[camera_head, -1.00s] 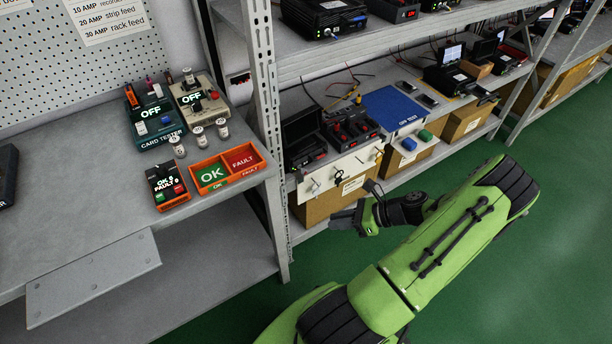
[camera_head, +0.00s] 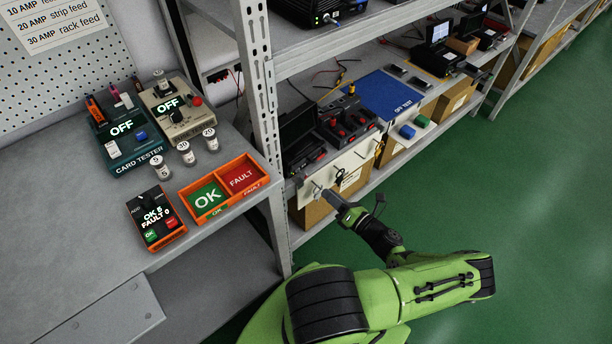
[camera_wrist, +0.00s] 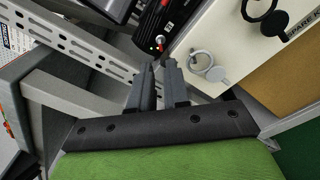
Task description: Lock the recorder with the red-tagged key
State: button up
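My gripper (camera_head: 341,201) is in front of the white key panel (camera_head: 352,165) at the lower shelf's edge. In the wrist view its two fingers (camera_wrist: 158,66) are a little apart, with nothing visible between them. Just beyond the tips is a black unit (camera_wrist: 168,24) with a small red-and-white part (camera_wrist: 160,41); I cannot tell whether this is a key. A grey-tagged key (camera_wrist: 208,67) and a black-tagged key (camera_wrist: 266,16) hang on the panel at right. I cannot make out a red-tagged key, or tell which black unit is the recorder.
A perforated rack post (camera_head: 262,95) stands left of the gripper. The workbench (camera_head: 60,215) holds card testers (camera_head: 125,135) and an orange OK/FAULT tray (camera_head: 262,183). Cardboard boxes (camera_head: 312,212) stand under the shelf. The green floor (camera_head: 540,200) at right is clear.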

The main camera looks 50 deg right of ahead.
aim_at(308, 177)
jog(key=w, duration=0.3)
jog(key=w+d+b, duration=0.1)
jog(key=w, duration=0.6)
jog(key=shift+w+d, duration=0.1)
jog(key=shift+d, duration=0.25)
grip_shut()
